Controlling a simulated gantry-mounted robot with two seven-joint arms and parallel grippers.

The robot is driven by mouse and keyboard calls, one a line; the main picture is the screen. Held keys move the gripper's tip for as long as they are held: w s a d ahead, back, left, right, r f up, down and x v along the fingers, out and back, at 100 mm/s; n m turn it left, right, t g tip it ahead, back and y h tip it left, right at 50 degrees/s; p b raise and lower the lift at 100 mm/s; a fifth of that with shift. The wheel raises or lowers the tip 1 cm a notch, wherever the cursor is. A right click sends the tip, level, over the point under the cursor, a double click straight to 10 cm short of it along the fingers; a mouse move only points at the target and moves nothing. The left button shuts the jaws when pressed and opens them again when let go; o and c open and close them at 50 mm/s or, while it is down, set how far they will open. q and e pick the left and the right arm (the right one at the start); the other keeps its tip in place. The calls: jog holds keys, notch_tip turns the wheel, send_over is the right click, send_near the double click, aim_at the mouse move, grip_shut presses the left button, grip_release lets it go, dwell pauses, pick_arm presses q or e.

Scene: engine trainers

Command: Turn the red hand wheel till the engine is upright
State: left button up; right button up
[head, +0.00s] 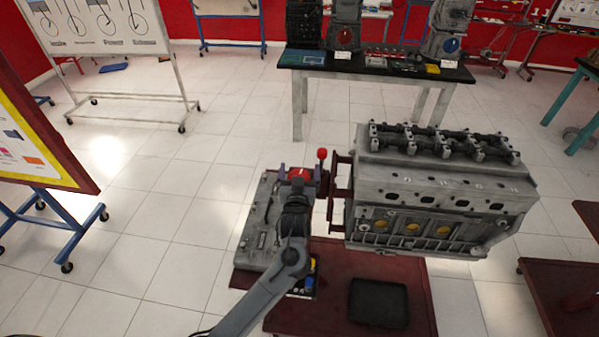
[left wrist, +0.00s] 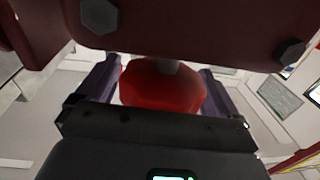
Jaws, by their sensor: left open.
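The grey engine (head: 440,200) is held at its left end by a dark red bracket (head: 340,190). Its rocker gear (head: 440,142) faces up; a slight tilt cannot be ruled out. The red hand wheel (head: 301,176) is at the stand's head, left of the engine; a red knob (head: 322,154) stands up beside it. My left gripper (head: 299,170) is open, with its purple fingers on either side of the wheel. In the left wrist view the red wheel (left wrist: 162,90) lies between the two spread fingers; contact cannot be told. My right gripper is not in view.
The dark red stand base (head: 400,270) carries a black tray (head: 379,303). A grey panel (head: 258,230) lies left of my arm. A table (head: 375,70) with equipment stands behind. A poster board (head: 40,130) is at the left. White floor lies open between them.

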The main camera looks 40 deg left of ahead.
pick_arm(q)
jog(key=c, duration=0.9)
jog(key=shift+c, duration=0.2)
dwell(0.5)
jog(key=o, duration=0.9)
jog(key=shift+o, duration=0.2)
jog(key=shift+s+d, duration=0.1)
jog(key=shift+d, duration=0.05)
jog(key=v, duration=1)
jog(key=shift+s+p, duration=0.25)
jog(key=shift+p, duration=0.05)
jog(key=shift+d, duration=0.1)
